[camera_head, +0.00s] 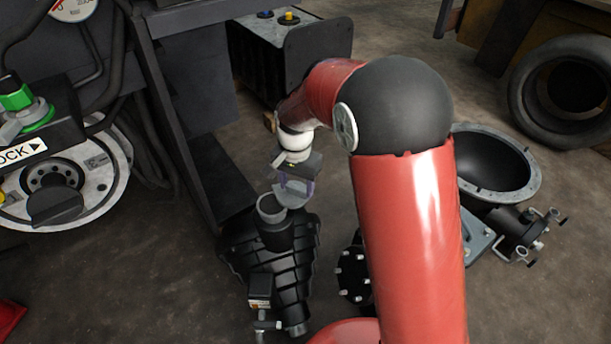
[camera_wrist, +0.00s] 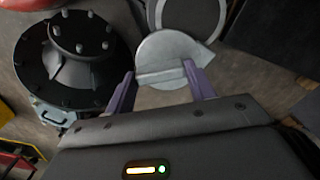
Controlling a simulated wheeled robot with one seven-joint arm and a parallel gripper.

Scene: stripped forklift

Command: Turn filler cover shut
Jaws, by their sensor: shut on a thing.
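The filler cover (camera_head: 290,198) is a grey round disc beside the filler neck (camera_head: 270,209), up and to its right in the head view. The neck's mouth looks largely uncovered. My gripper (camera_head: 298,182) is above the cover. In the wrist view the purple fingers of my gripper (camera_wrist: 161,78) are shut on the raised bar across the filler cover (camera_wrist: 165,52). The round filler mouth (camera_wrist: 187,18) lies just beyond the cover, cut by the frame's top edge. Whether the cover's edge overlaps the rim is hard to tell.
The filler neck rises from a black ribbed housing (camera_head: 277,265) on the floor. A black bolted hub (camera_wrist: 72,55) is left in the wrist view. A bell-shaped housing (camera_head: 495,168) and a tyre (camera_head: 567,88) are at right. The forklift frame (camera_head: 180,120) stands close on the left.

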